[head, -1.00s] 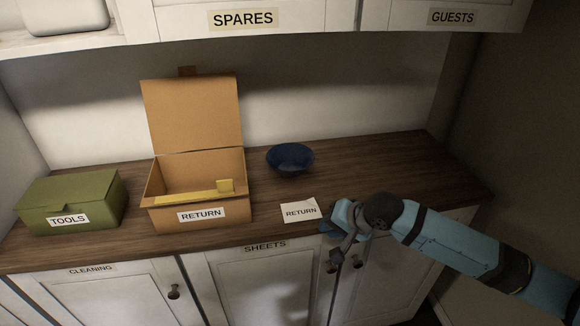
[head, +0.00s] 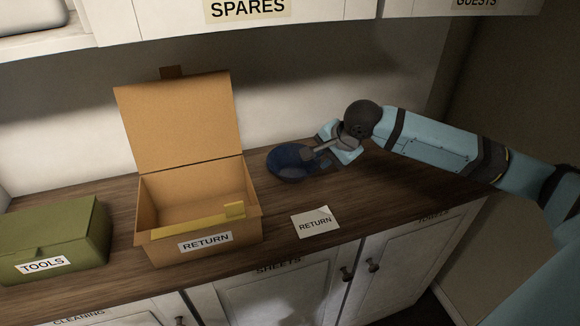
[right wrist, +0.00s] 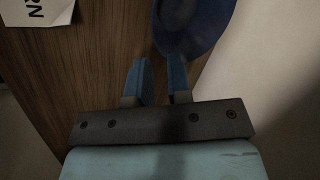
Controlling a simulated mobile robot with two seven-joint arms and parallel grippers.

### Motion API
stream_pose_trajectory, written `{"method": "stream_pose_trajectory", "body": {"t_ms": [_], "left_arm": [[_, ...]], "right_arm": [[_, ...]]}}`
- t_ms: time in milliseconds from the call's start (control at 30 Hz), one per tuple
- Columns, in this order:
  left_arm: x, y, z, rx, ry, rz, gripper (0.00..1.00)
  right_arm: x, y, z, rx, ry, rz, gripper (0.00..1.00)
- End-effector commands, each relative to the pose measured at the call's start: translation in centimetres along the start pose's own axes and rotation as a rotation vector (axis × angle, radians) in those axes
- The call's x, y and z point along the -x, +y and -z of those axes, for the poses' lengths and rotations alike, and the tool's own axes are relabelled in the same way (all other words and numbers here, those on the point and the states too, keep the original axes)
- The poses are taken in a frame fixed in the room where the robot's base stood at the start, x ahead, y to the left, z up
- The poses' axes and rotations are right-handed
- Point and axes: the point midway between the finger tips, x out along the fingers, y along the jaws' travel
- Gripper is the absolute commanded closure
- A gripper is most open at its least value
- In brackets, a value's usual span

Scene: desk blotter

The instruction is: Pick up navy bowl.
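The navy bowl (head: 287,164) stands upright on the wooden counter, right of the open cardboard box. My right gripper (head: 318,150) is at the bowl's right side, with a finger reaching over its rim. In the right wrist view, the two blue fingers of my right gripper (right wrist: 158,62) are apart, and the navy bowl (right wrist: 195,22) is at their tips. One finger overlaps the bowl and the other is beside its edge. I cannot tell whether either touches it. My left gripper is not in view.
The open cardboard box (head: 205,222) labelled RETURN stands left of the bowl, its lid raised. A green TOOLS box (head: 60,238) is farther left. A white RETURN card (head: 315,222) lies near the front edge. Upper cabinets (head: 330,12) hang above. The counter right of the card is clear.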

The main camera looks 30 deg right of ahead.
Motion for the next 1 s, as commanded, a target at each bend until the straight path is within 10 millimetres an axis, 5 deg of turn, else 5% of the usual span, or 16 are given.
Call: {"method": "stream_pose_trajectory", "body": {"t_ms": [133, 700, 1000], "left_arm": [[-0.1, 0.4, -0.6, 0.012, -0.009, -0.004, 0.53], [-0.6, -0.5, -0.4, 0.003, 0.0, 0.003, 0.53], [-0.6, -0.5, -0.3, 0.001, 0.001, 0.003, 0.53]], "right_arm": [[-3.0, 0.0, 0.0, 0.0, -0.001, 0.0, 0.82], [-9.4, 0.2, 0.2, 0.002, 0.0, 0.001, 0.82], [-10.1, 0.2, 0.2, 0.003, 0.0, 0.001, 0.82]]}}
